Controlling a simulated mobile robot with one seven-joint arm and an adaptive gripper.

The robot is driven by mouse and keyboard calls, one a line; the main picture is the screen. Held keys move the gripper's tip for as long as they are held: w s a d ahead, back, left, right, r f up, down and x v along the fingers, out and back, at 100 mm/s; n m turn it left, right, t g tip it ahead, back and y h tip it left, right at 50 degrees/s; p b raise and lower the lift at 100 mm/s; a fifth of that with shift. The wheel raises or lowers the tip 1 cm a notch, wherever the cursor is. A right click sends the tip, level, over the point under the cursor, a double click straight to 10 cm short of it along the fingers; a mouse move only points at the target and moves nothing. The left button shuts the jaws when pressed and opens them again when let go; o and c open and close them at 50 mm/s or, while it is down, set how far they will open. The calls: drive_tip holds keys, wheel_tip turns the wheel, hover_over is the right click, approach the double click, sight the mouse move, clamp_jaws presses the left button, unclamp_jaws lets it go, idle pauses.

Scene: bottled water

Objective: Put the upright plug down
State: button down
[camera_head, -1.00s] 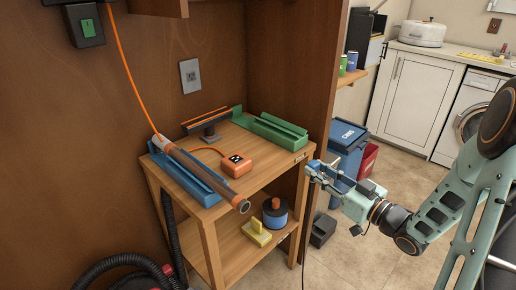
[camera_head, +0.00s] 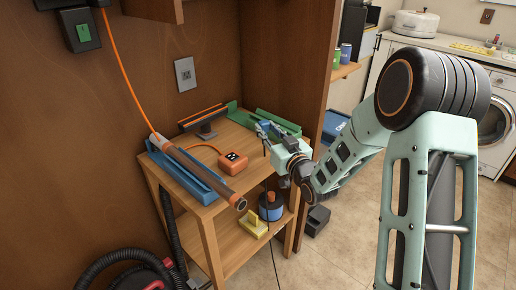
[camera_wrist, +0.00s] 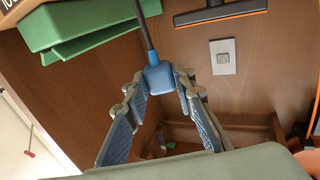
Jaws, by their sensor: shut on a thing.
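The blue plug (camera_wrist: 159,77) with its dark cable shows in the wrist view between my fingertips. My gripper (camera_wrist: 160,85) is shut on it, with pads on both sides. The cable runs from the plug to the top edge of that view. In the head view my gripper (camera_head: 264,132) is over the right part of the wooden table (camera_head: 222,192), in front of the green tray. The plug is too small there to tell its tilt clearly, and I cannot tell whether it touches the tabletop.
An orange box (camera_head: 233,161) sits mid-table, left of my gripper. A blue tray (camera_head: 190,175) with a brown tube (camera_head: 200,172) lies along the left side. The green tray (camera_head: 278,126) and a squeegee (camera_head: 206,122) are at the back.

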hover_over(258, 154)
drive_tip(key=f, duration=0.4)
drive_tip(key=shift+s+d+f, duration=0.1)
drive_tip(key=shift+d+f, duration=0.15)
drive_tip(key=shift+f, duration=0.1)
drive_tip(key=shift+w+a+f+b, duration=0.15)
drive_tip(key=shift+f+b, duration=0.15)
drive_tip(key=shift+f, duration=0.65)
drive_tip(key=shift+w+a+f+b, duration=0.1)
drive_tip(key=shift+f+b, duration=0.2)
drive_tip(key=shift+f, duration=0.65)
drive_tip(key=shift+f+b, duration=0.35)
drive_tip(key=shift+b, duration=0.1)
drive_tip(key=shift+f+b, duration=0.3)
drive_tip(key=shift+b, duration=0.15)
drive_tip(key=c, duration=1.6)
unclamp_jaws()
drive_tip(key=shift+r, duration=0.2)
